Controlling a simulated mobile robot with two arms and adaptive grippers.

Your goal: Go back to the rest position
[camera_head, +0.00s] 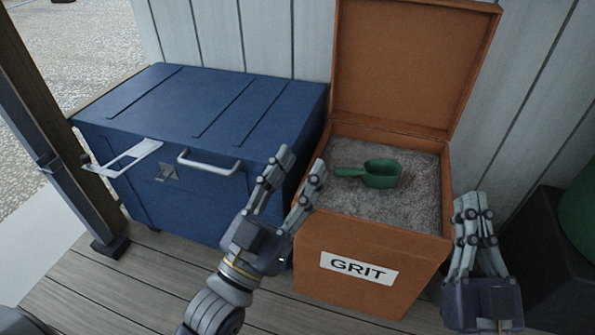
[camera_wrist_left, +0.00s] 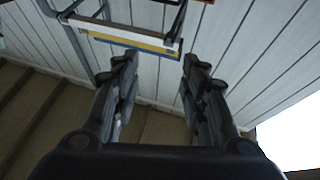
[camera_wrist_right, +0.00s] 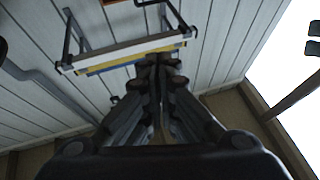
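My left gripper (camera_head: 297,165) is open and empty, pointing up in front of the gap between the blue chest and the grit bin. In the left wrist view its fingers (camera_wrist_left: 160,62) stand apart with nothing between them. My right gripper (camera_head: 476,200) is at the right of the grit bin, its fingers close together. In the right wrist view the fingertips (camera_wrist_right: 161,62) meet, and no held object shows. The task names no object to handle.
An orange grit bin (camera_head: 340,287) stands open, lid raised, with a green scoop (camera_head: 382,174) lying on the grit. A closed blue chest (camera_head: 190,105) stands to its left. A dark container (camera_head: 550,240) is at right. Wrist views show a wall rack (camera_wrist_left: 125,38) above.

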